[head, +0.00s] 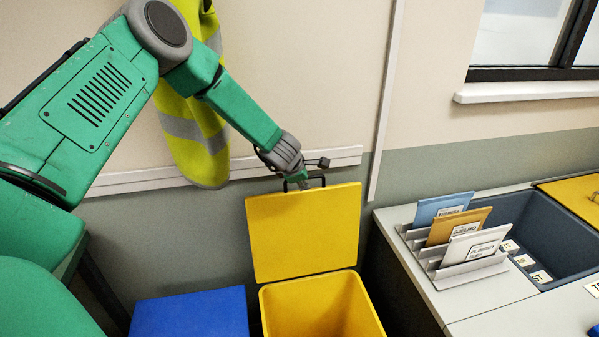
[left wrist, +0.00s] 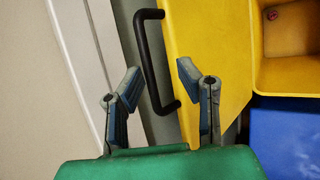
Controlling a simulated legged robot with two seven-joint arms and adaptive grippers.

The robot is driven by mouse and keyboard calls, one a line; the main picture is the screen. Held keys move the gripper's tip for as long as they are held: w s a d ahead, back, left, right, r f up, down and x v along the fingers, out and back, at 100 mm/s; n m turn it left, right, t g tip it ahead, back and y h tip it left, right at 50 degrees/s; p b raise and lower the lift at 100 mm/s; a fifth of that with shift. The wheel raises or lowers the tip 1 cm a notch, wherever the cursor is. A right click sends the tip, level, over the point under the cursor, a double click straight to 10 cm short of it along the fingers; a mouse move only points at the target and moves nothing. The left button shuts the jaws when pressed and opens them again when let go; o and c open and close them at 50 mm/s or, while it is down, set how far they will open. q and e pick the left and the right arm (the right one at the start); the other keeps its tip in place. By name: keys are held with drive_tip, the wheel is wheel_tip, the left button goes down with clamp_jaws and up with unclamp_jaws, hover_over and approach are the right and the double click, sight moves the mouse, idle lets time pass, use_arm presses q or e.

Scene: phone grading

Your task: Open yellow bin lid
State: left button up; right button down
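The yellow bin (head: 322,306) stands on the floor with its yellow lid (head: 304,236) raised upright at the back, and its inside shows. A black handle (head: 304,182) is on the lid's top edge. My left gripper (head: 304,183) is at that handle. In the left wrist view, the fingers of my left gripper (left wrist: 158,90) are spread apart, with the lower end of the handle (left wrist: 155,60) between them and no finger visibly closed on it. The lid (left wrist: 212,60) and part of the bin's inside (left wrist: 288,30) also show there. My right gripper is not in view.
A blue bin lid (head: 190,312) is left of the yellow bin. A grey desk (head: 490,310) with a rack of envelopes (head: 462,235) and a dark tray (head: 550,225) stands to the right. A hi-vis vest (head: 195,130) hangs on the wall behind my left arm.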

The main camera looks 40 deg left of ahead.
use_arm(q)
drive_tip(key=v, duration=0.8)
drive_tip(key=shift+s+r, duration=0.2)
drive_tip(key=shift+r, duration=0.15)
drive_tip(key=shift+d, duration=0.1)
drive_tip(key=s+d+f+m+g+b, duration=0.2)
drive_tip(key=s+d+f+m+b, duration=0.25)
drive_tip(key=s+f+m, duration=0.65)
drive_tip(key=s+d+f+m+g+b, duration=0.1)
drive_tip(key=s+d+f+m+b, duration=0.4)
drive_tip(key=f, duration=0.9)
drive_tip(key=s+d+f+m+g+b, duration=0.1)
drive_tip(key=s+d+f+m, duration=0.1)
drive_tip(key=s, duration=0.5)
drive_tip(key=s+d+f+m+g+h+b, duration=0.1)
drive_tip(key=s+f+m, duration=0.3)
drive_tip(key=s, duration=0.4)
drive_tip(key=s+d+f+m+g+b, duration=0.1)
drive_tip(key=s+d+f+m+g, duration=0.1)
drive_tip(key=s, duration=0.6)
wheel_tip(320, 180, down, 2)
drive_tip(key=d+m, duration=0.1)
drive_tip(key=m, duration=0.2)
drive_tip(key=shift+s+d+h, duration=0.25)
drive_tip(key=shift+d+h, duration=0.05)
drive_tip(key=shift+w, duration=0.15)
